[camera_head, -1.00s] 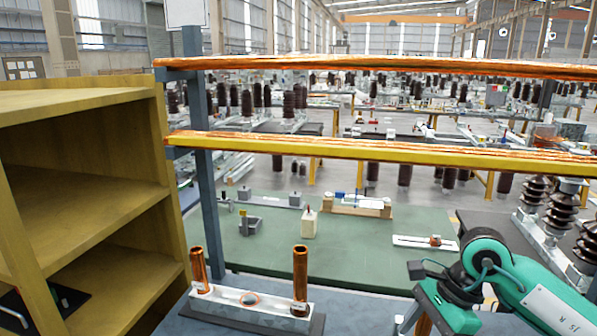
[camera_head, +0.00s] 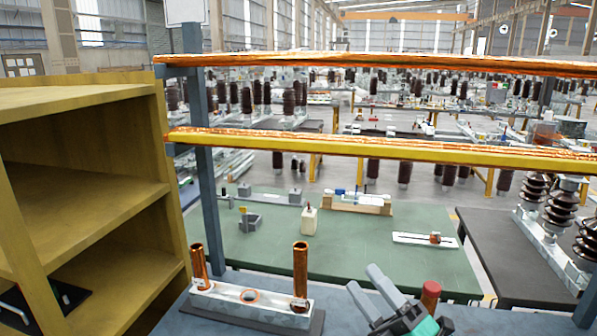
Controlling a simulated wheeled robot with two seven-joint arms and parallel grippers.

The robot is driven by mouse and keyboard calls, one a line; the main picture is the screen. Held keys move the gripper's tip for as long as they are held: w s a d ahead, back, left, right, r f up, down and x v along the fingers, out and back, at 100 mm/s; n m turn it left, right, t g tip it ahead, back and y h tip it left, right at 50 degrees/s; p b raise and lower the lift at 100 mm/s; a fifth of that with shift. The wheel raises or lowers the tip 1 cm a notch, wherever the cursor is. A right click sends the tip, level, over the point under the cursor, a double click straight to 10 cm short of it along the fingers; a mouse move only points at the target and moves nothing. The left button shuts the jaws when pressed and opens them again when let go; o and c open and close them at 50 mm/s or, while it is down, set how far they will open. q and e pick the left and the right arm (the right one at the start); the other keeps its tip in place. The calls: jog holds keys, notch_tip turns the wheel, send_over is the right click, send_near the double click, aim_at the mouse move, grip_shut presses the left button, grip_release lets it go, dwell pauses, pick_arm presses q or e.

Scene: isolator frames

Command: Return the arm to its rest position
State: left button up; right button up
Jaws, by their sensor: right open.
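My right gripper (camera_head: 367,292) shows at the bottom, right of centre. Its two grey fingers point up and to the left, spread apart with nothing between them. Only the fingers and a bit of the teal and dark wrist are in the picture; the rest of the arm is out of frame. The gripper is to the right of the white isolator frame (camera_head: 232,302) and apart from it in the picture. That frame carries two upright copper tubes, a left one (camera_head: 199,266) and a right one (camera_head: 300,272). My left gripper is not in view.
A yellow wooden shelf (camera_head: 85,184) stands at the left. A copper-topped yellow rail (camera_head: 380,148) crosses ahead on a grey post (camera_head: 209,215). A red-topped cylinder (camera_head: 430,294) stands close to the gripper. The green table (camera_head: 350,250) behind holds several parts.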

jog(key=s+d+f+m+g+h, duration=0.25)
jog(key=d+f+m+h, duration=0.45)
jog(key=f+m, duration=0.45)
jog(key=s+d+f+m+g+h, duration=0.2)
jog(key=d+f+m+g+h, duration=0.15)
jog(key=f+m+h, duration=0.75)
jog(key=s+f+m+g+y, duration=0.1)
jog(key=s+f+g, duration=0.3)
jog(key=s+f, duration=0.4)
jog(key=s+f+m+g+y, duration=0.1)
jog(key=s+f+m+g, duration=0.1)
jog(key=s+f+g, duration=0.6)
notch_tip(320, 180, down, 27)
jog(key=s+t, duration=0.2)
jog(key=s, duration=0.1)
jog(key=s+d+f, duration=0.2)
jog(key=s+f, duration=0.7)
jog(key=f, duration=0.1)
jog(key=s+d+f+g, duration=0.1)
jog(key=s+d+f, duration=0.1)
jog(key=s+f, duration=0.8)
jog(key=shift+d+f, duration=0.15)
jog(key=shift+f, duration=0.05)
jog(key=shift+n, duration=0.25)
